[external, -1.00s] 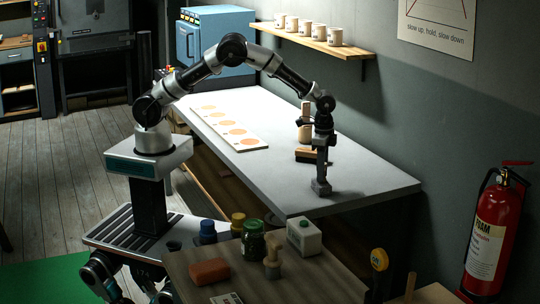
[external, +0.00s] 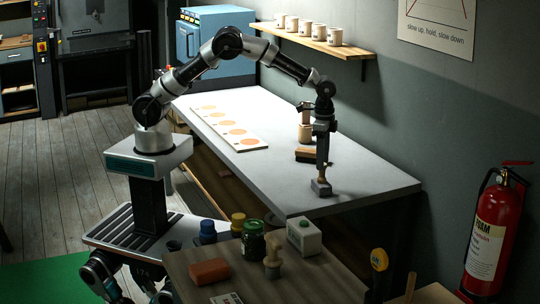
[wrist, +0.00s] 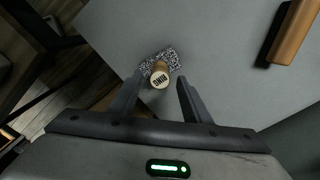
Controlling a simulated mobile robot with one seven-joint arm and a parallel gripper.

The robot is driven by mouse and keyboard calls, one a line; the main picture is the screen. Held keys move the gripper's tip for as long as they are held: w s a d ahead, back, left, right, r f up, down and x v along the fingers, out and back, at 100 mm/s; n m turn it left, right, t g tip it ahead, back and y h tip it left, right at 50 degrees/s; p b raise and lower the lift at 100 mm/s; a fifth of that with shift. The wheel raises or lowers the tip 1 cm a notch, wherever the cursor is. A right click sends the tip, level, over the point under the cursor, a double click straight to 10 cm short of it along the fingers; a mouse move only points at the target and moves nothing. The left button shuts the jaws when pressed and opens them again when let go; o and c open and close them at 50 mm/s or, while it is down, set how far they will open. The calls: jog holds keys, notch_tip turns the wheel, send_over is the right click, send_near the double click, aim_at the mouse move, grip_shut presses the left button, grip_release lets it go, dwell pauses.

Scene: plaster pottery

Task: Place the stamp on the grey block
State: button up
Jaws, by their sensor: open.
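The stamp (external: 322,173), with a light wooden handle, stands upright on the small grey block (external: 321,188) near the front right of the grey table. My gripper (external: 322,164) is just above the stamp, pointing down. In the wrist view the fingers of my gripper (wrist: 160,82) are open, one on each side of the handle top with gaps. The stamp's lower face is hidden.
A wooden brush (external: 306,156) lies behind the block, with a wooden upright piece (external: 305,126) beyond it. A board with orange discs (external: 205,112) lies at the left of the table. The table's front edge is close to the block.

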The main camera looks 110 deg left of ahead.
notch_tip(320, 180, up, 7)
jog(key=shift+r, duration=0.1)
jog(key=s+d+r+t, duration=0.3)
jog(key=s+d+r, duration=0.7)
jog(key=s+r, duration=0.45)
jog(key=s+d+t, duration=0.1)
jog(key=s+d, duration=0.3)
jog(key=s, duration=0.5)
jog(key=s+d+t, duration=0.2)
jog(key=s+d, duration=0.1)
jog(key=s, duration=0.6)
notch_tip(320, 180, up, 8)
jog(key=p, duration=0.7)
jog(key=shift+w+d+f+p, duration=0.15)
jog(key=shift+w+f+p, duration=0.05)
jog(key=shift+p, duration=0.1)
